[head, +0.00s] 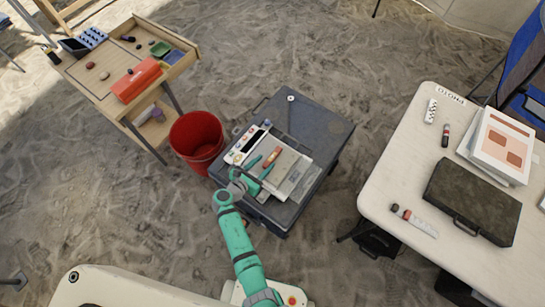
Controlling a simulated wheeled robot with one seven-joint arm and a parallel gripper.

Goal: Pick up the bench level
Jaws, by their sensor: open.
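A small orange-red bar with a pale patch, which looks like the bench level (272,156), lies on a light flat stack (294,174) on the dark grey case in the middle of the head view. My gripper (264,165) is open, with its teal fingers pointing at the near end of the bar. The fingers appear to be on either side of that end. I cannot tell how high they are above it, or whether they touch it.
The dark case (318,120) also bears a white strip with coloured dots (247,146). A red bucket (197,140) stands left of it. A wooden desk (112,98) is at upper left. A white table (400,170) with a black case (471,201) is at right. Sandy ground lies between.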

